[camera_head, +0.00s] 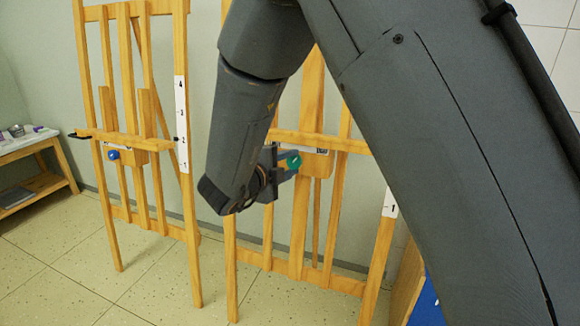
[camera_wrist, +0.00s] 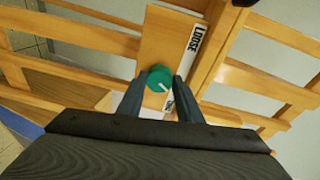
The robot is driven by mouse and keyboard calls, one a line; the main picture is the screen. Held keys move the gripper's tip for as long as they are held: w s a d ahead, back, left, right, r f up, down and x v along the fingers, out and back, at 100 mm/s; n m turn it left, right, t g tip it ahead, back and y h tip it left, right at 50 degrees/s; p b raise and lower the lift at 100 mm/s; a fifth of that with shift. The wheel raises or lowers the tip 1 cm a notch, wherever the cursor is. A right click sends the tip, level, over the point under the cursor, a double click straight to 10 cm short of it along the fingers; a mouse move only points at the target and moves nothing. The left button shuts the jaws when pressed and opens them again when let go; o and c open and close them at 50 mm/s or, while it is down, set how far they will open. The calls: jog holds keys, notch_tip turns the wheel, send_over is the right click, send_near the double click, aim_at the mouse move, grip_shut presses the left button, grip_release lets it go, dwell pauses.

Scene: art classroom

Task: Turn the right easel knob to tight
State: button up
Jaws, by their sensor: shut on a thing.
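The right easel (camera_head: 310,100) stands against the wall, partly hidden behind my arm. Its green knob (camera_head: 293,161) sits on a wooden block below the ledge. In the wrist view the green knob (camera_wrist: 160,78) has a white pointer line running toward its lower right. A white label strip (camera_wrist: 193,45) beside it reads "LOOSE" at the upper end; its lower end is partly hidden by my finger. My gripper (camera_head: 280,165) is shut on the knob, with one finger on each side in the wrist view (camera_wrist: 160,88).
The left easel (camera_head: 140,120) has a blue knob (camera_head: 113,155) and a numbered white scale (camera_head: 182,120). A small table (camera_head: 30,140) with supplies stands at the far left. A blue object (camera_head: 428,305) is at the lower right. The tiled floor in front is clear.

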jog(key=m+b, duration=0.2)
jog(key=m, duration=0.2)
jog(key=shift+d+m+g+y, duration=0.15)
jog(key=shift+m+g+y, duration=0.15)
jog(key=shift+y, duration=0.1)
dwell(0.4)
jog(key=o, duration=1)
jog(key=shift+o, duration=0.2)
jog(key=v, duration=0.8)
jog(key=shift+w+d, duration=0.1)
